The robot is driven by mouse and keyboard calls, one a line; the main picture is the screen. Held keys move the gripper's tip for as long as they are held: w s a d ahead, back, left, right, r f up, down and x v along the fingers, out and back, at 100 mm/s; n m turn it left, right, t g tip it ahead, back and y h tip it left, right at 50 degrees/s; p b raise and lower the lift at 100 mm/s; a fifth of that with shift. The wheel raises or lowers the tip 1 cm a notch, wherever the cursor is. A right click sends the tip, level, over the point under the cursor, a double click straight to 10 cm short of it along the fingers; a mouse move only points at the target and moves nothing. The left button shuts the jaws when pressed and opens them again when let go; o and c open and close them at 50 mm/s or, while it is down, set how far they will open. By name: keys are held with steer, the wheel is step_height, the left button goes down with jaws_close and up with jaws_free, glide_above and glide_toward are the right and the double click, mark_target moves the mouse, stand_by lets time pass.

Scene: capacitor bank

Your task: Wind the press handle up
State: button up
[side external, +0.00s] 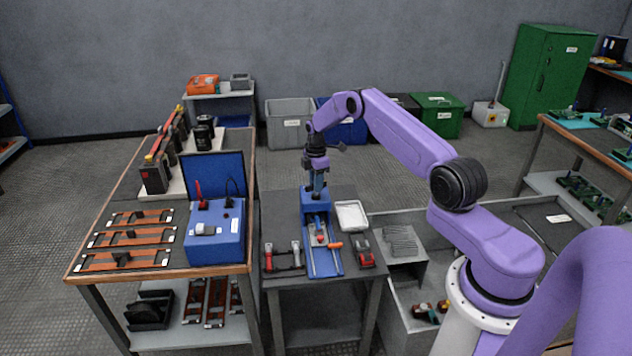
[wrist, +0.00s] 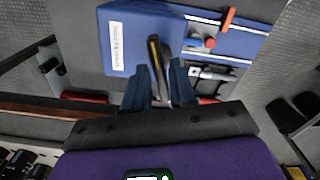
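The blue press (side external: 325,262) stands on the middle table, with an upright blue block (side external: 314,203) at its back and rails running forward. In the wrist view its blue body (wrist: 150,30) carries a white label. A dark bar with a yellowish edge, seemingly the press handle (wrist: 155,58), stands out between my two fingers. My gripper (side external: 318,190) points down at the top of the block; in the wrist view my gripper (wrist: 160,80) has one finger on each side of the bar. Whether both fingers touch the bar is not clear.
An orange-handled part (side external: 334,245) lies across the press rails. A white tray (side external: 351,216) and a red tool (side external: 364,254) are to its right, a red-and-black rack (side external: 283,257) to its left. A blue box (side external: 214,238) stands on the left bench.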

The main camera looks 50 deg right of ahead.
steer(key=shift+c, duration=0.3)
jaws_close()
steer(key=n, duration=0.3)
steer(key=shift+n, duration=1.5)
steer(key=shift+n, duration=0.8)
steer(key=n, duration=0.4)
steer(key=shift+n, duration=0.3)
